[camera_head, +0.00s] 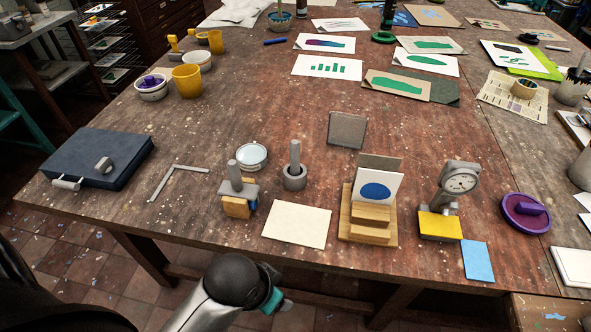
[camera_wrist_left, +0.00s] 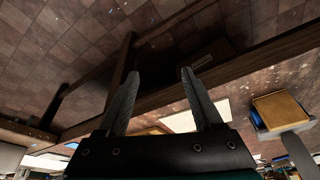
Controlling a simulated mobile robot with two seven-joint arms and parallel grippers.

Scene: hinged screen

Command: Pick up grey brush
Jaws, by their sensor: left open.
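A grey upright handle on a grey plate, over a tan block with blue below it, stands near the front edge of the table; it looks like the grey brush (camera_head: 238,190). It also shows at the right of the left wrist view (camera_wrist_left: 283,110). A grey cup with a grey rod (camera_head: 294,176) stands to its right. My right gripper is not in view.
The wooden table (camera_head: 200,125) has a cream card (camera_head: 297,225) and a wooden stand (camera_head: 352,235) right of the brush. A round white-topped dish (camera_head: 252,155) lies just behind it. A grey angle piece (camera_head: 178,169) and a dark blue case (camera_head: 85,155) lie left.

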